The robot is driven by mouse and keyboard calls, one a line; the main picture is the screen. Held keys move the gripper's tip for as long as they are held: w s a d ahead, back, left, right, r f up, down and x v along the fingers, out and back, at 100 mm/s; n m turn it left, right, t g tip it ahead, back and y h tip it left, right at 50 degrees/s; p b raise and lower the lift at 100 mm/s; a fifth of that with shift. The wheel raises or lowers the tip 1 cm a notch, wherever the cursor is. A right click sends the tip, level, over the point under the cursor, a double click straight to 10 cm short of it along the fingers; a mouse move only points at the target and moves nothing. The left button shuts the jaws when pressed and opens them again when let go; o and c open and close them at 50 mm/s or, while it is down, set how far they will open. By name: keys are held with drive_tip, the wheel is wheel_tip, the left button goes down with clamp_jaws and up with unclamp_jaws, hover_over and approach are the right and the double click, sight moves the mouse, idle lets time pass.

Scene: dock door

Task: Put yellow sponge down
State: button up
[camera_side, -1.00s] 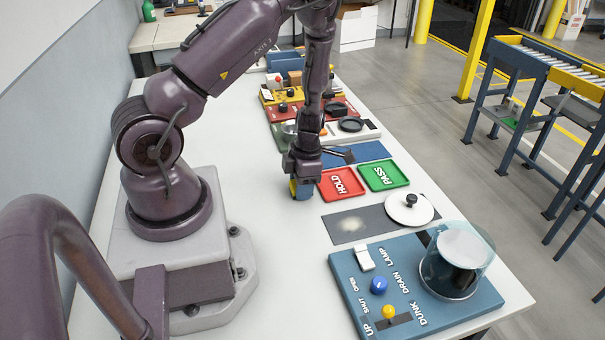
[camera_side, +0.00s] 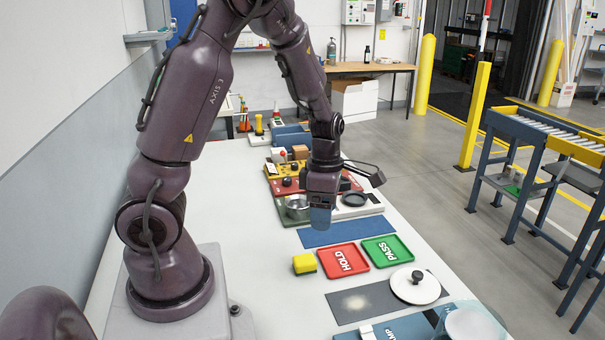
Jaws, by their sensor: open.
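The yellow sponge (camera_side: 304,263) lies on the white table, just left of the red HOLD tray (camera_side: 343,271). Nothing holds it. My gripper (camera_side: 321,218) is open and empty, raised above the table over the blue mat (camera_side: 330,236), up and to the right of the sponge in the picture. Its fingertips point down and are apart from the sponge.
The green PASS tray (camera_side: 388,262) is right of the red one. In front lie a dark mat with a pale smudge (camera_side: 345,304) and a white lid with a black knob (camera_side: 415,297). A metal pot (camera_side: 297,207) stands behind the blue mat. The table's left side is clear.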

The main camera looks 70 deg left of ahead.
drive_tip(key=s+d+r+m+t, duration=0.2)
drive_tip(key=r+m, duration=0.4)
drive_tip(key=m, duration=0.4)
drive_tip(key=s+d+r+m+t, duration=0.2)
drive_tip(key=d+r+m, duration=0.4)
drive_tip(key=m, duration=0.4)
drive_tip(key=s+d+r+m+t+y, duration=0.1)
drive_tip(key=s+d+r+m, duration=0.3)
drive_tip(key=m, duration=0.6)
wheel_tip(320, 180, up, 3)
drive_tip(key=shift+s+d+f+t, duration=0.15)
drive_tip(key=shift+s+d+t, duration=0.2)
drive_tip(key=shift+d+t, duration=0.05)
